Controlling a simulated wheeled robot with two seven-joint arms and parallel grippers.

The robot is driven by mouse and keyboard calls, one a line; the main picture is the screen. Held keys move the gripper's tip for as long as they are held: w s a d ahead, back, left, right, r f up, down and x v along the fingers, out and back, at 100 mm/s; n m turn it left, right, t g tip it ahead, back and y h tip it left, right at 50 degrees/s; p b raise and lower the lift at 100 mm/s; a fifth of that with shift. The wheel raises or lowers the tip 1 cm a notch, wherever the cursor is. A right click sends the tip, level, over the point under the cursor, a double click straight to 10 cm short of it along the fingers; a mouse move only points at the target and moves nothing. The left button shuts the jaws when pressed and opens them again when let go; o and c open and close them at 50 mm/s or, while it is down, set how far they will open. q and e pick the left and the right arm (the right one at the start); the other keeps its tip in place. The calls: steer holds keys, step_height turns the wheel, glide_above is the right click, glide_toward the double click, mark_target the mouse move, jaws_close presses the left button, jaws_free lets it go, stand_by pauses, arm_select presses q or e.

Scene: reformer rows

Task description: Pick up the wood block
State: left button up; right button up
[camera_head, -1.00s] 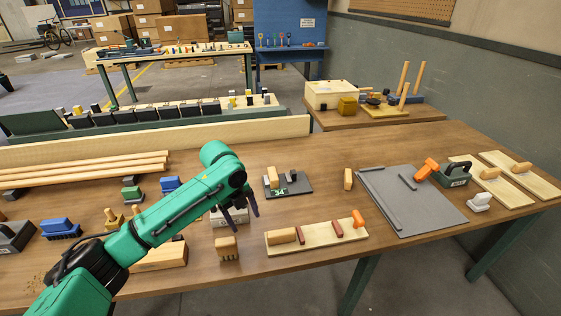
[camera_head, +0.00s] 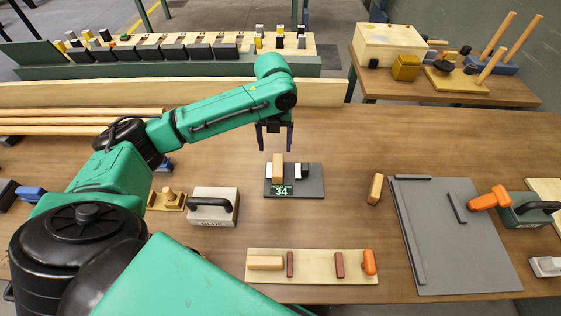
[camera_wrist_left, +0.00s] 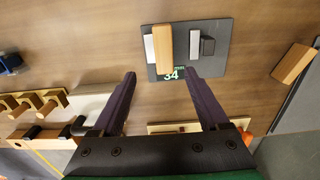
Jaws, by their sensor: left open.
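A tan wood block (camera_head: 277,166) stands on a small dark grey plate (camera_head: 312,185) marked 34, between a white piece and a dark piece. In the left wrist view the wood block (camera_wrist_left: 163,50) lies just beyond the fingertips, roughly in line with the gap. My left gripper (camera_head: 275,140) is open and empty, above the table at the plate's far edge; its two dark fingers also show in the left wrist view (camera_wrist_left: 160,80). A second wood block (camera_head: 375,189) lies alone to the right, also in the left wrist view (camera_wrist_left: 292,64). My right gripper is not visible.
A light board (camera_head: 312,280) with several small pieces lies in front. A large grey panel (camera_head: 455,245) with an orange-handled tool (camera_head: 490,198) is at right. A grey box with a black handle (camera_head: 213,216) stands left. Bare tabletop surrounds the plate.

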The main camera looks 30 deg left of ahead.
mark_target(278, 164)
arm_select(q)
step_height(278, 164, down, 4)
steer(key=shift+s+r, duration=0.1)
steer(key=shift+r, duration=0.15)
steer(key=f, duration=0.2)
steer(key=f+p, duration=0.1)
steer(key=w+f+p, duration=0.1)
steer(key=f, duration=0.1)
steer(key=shift+d+f, duration=0.25)
steer(key=shift+f, duration=0.25)
steer(key=shift+s, duration=0.1)
steer(key=shift+c, duration=0.6)
jaws_close()
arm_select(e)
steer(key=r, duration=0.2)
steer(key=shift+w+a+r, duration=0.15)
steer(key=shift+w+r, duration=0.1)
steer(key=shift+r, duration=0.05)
